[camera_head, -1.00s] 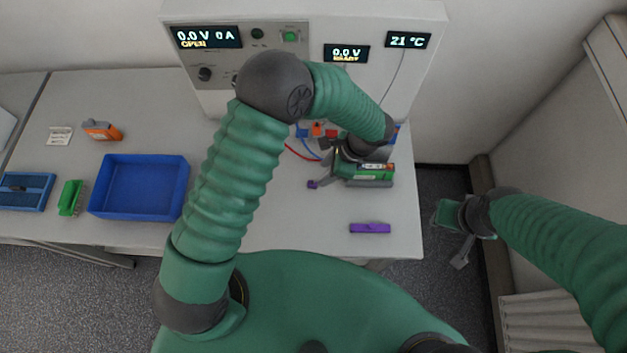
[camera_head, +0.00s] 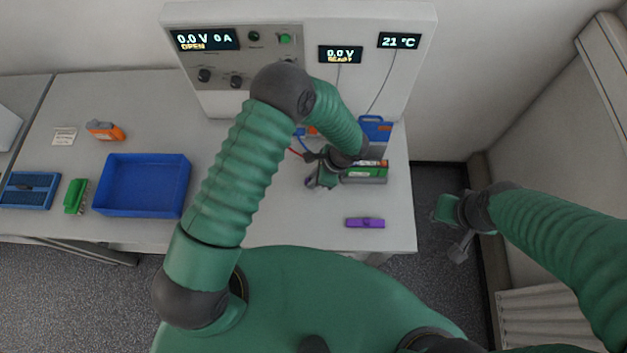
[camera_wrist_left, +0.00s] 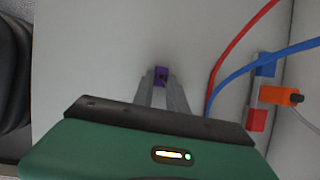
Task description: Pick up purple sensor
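A small purple block (camera_wrist_left: 161,75) shows in the left wrist view between the fingertips of my left gripper (camera_wrist_left: 161,83). The fingers stand apart on either side of it; whether they touch it I cannot tell. In the head view my left gripper (camera_head: 313,182) points down at the table, left of a green and orange device, and largely hides the small block. A longer purple bar (camera_head: 365,223) lies apart near the table's front edge. My right gripper (camera_head: 459,248) hangs off the table's right side, away from both; its opening is unclear.
The green and orange device (camera_head: 365,173) is close on the right. A blue tray (camera_head: 143,213) stands left. The cycler (camera_head: 240,70) with displays is behind. Bare table surrounds the purple bar.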

